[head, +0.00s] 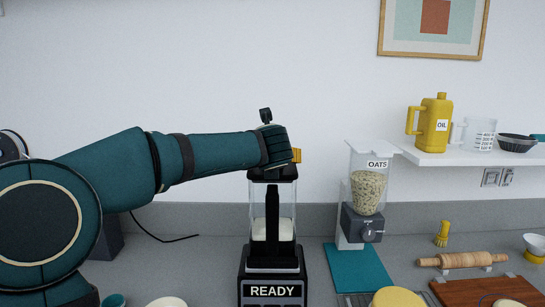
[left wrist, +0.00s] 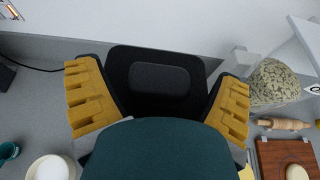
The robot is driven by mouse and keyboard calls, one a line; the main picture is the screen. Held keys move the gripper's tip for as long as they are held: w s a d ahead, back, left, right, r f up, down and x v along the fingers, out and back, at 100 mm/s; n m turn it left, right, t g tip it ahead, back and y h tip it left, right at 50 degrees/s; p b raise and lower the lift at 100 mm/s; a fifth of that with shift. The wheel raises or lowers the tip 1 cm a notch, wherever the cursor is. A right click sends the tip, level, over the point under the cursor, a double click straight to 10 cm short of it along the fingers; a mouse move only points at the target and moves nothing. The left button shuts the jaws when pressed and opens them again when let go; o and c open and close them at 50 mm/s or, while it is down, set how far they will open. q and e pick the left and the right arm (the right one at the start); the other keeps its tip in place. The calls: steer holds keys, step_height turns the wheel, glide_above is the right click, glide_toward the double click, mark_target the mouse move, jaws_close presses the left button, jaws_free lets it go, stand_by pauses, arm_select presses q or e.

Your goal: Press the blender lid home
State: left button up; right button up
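The blender (head: 272,280) stands upright on the counter in the head view, with "READY" on its base display. Its clear jar (head: 288,215) holds something white in the lower part. The black lid (head: 288,174) is at the top of the jar, and it also shows in the left wrist view (left wrist: 160,78) as a dark square with a raised middle. My left gripper (head: 280,155) is right over the lid, its yellow fingertips spread wide on either side with nothing between them. I cannot tell whether it touches the lid or how deep the lid sits. My right gripper is not in view.
An oats dispenser (head: 366,190) stands right of the blender, with a teal board (head: 360,268) in front. A rolling pin (head: 462,260) and wooden board (head: 480,292) lie farther right. A shelf (head: 470,157) holds a yellow oil can (head: 433,125). A white bowl (left wrist: 50,168) is at lower left.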

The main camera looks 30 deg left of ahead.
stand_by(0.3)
arm_select(q)
steer(key=v, duration=1.2)
